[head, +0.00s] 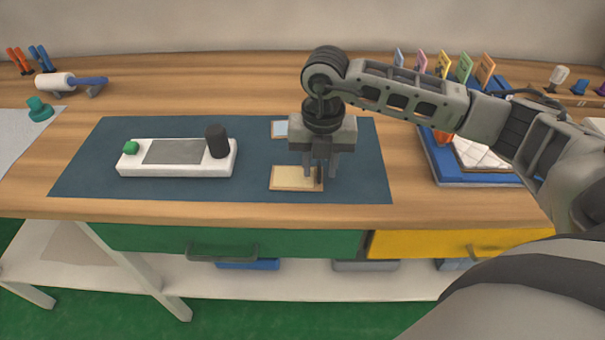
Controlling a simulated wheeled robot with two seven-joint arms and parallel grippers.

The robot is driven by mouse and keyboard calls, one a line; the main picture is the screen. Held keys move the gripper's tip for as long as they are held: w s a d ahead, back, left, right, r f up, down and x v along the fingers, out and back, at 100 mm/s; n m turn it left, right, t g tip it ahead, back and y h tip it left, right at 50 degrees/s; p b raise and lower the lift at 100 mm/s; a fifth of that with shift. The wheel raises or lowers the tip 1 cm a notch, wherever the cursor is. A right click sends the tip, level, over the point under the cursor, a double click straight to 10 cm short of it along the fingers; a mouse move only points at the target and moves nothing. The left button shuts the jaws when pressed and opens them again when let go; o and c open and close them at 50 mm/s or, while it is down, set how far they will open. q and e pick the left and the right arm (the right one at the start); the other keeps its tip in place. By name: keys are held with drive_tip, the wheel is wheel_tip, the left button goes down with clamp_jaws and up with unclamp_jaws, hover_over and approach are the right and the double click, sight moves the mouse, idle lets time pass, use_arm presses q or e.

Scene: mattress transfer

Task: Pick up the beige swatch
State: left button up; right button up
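The beige swatch (290,178) lies flat on the dark blue mat (358,184) near the mat's front edge. My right gripper (321,172) points straight down at the swatch's right end. Its two fingers stand apart, the left one in front of or over the swatch and the right one just past its right edge. I cannot tell whether the fingertips touch the swatch or mat. A pale blue swatch (280,129) in a wooden frame lies behind, partly hidden by the gripper. My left gripper is not in view.
A white device (178,169) with a green knob and a black cylinder stands on the mat at left. A blue tray (452,173) with a white quilted piece is at right, partly behind my arm. Colored cards (443,64) stand at the back. The mat's front left is clear.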

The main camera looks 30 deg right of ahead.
clamp_jaws()
drive_tip(key=shift+r, duration=0.1)
